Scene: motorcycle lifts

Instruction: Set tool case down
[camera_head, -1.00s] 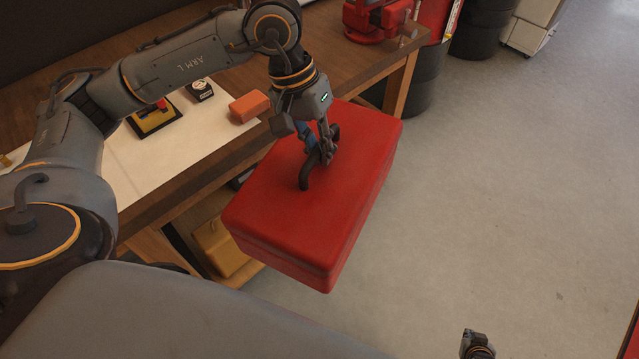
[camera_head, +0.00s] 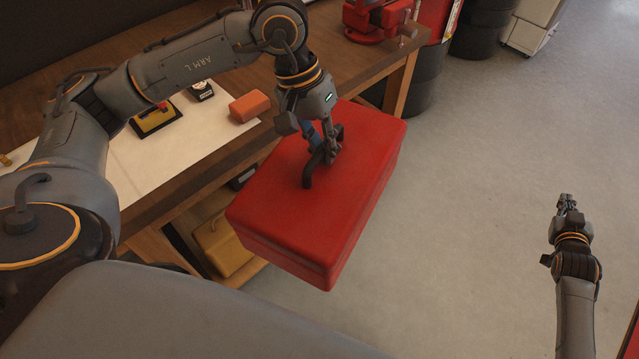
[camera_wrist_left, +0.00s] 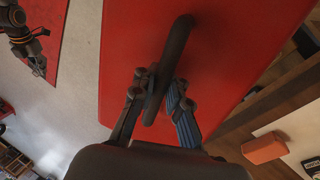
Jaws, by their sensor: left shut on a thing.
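The red tool case (camera_head: 330,210) hangs beside the workbench, its lid up and level with or near the bench edge. My left gripper (camera_head: 328,148) is shut on the dark handle (camera_head: 308,178) on its lid. In the left wrist view the handle (camera_wrist_left: 172,60) passes between the fingers (camera_wrist_left: 155,100), with the red lid (camera_wrist_left: 220,50) behind it. The case's underside is hidden. My right gripper (camera_head: 567,203) is at the right over the floor, apart from the case; its fingers are too small to read.
The wooden workbench (camera_head: 225,165) carries a white sheet (camera_head: 180,150), an orange box (camera_head: 250,106) and a red vise (camera_head: 375,20). A yellow case (camera_head: 222,247) sits on its lower shelf. A dark drum (camera_head: 425,80) stands beyond. The grey floor (camera_head: 480,180) to the right is clear.

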